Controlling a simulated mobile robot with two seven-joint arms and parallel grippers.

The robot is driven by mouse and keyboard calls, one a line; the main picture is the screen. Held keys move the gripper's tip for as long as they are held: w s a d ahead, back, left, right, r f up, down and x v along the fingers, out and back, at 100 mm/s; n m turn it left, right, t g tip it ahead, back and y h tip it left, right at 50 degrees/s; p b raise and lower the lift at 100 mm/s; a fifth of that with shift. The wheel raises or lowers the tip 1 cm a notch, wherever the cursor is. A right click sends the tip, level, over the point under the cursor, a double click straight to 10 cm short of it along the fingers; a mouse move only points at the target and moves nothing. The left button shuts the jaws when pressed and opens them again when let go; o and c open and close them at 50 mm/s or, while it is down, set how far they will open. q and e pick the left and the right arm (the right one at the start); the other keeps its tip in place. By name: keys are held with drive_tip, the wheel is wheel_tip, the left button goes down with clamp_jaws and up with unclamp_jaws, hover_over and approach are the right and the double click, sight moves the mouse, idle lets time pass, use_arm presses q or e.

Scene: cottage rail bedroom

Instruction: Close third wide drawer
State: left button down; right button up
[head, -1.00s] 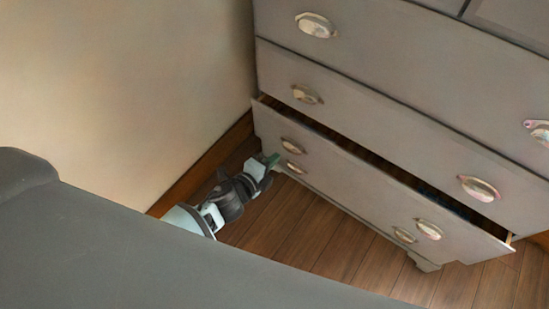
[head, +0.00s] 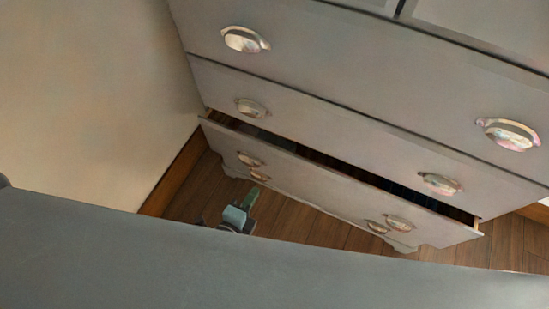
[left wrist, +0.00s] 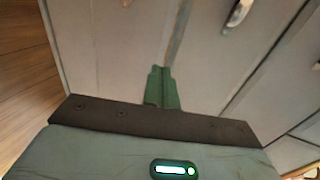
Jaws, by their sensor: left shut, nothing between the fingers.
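The lowest wide drawer (head: 330,190) of the grey dresser sticks out part way in the head view, with a dark gap above its front. Its front has cup handles, one of them at the left (head: 249,159). My left gripper (head: 250,196) is low over the floor, in front of the left part of that drawer. In the left wrist view its green fingers (left wrist: 162,88) are together and empty, pointing at a grey dresser front. I cannot tell whether they touch it. My right gripper is not in view.
The wide drawers above, with a left handle (head: 252,107) on the nearer one, look shut. A wall (head: 90,100) with a wooden baseboard stands to the left. A large grey surface (head: 200,265) fills the bottom of the head view. Bare wooden floor (head: 300,218) shows between.

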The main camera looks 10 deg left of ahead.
use_arm(q)
drive_tip(key=b, duration=0.2)
approach(279, 152)
drive_tip(key=x, duration=0.2)
drive_tip(key=f+x, duration=0.1)
drive_tip(key=x, duration=0.2)
drive_tip(key=shift+w+d, duration=0.15)
drive_tip(key=shift+w, duration=0.35)
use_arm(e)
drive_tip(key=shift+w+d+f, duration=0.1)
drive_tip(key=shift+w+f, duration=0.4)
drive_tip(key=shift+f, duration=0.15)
use_arm(q)
drive_tip(key=shift+w, duration=0.1)
drive_tip(key=shift+w+d+b, duration=0.15)
drive_tip(key=shift+w+d, duration=0.05)
drive_tip(key=shift+w, duration=0.35)
drive_tip(key=shift+w+d+b, duration=0.15)
drive_tip(key=shift+w+d, duration=0.05)
drive_tip(key=shift+w, duration=0.4)
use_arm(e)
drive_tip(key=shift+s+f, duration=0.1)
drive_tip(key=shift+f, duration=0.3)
use_arm(q)
drive_tip(key=shift+a, duration=0.1)
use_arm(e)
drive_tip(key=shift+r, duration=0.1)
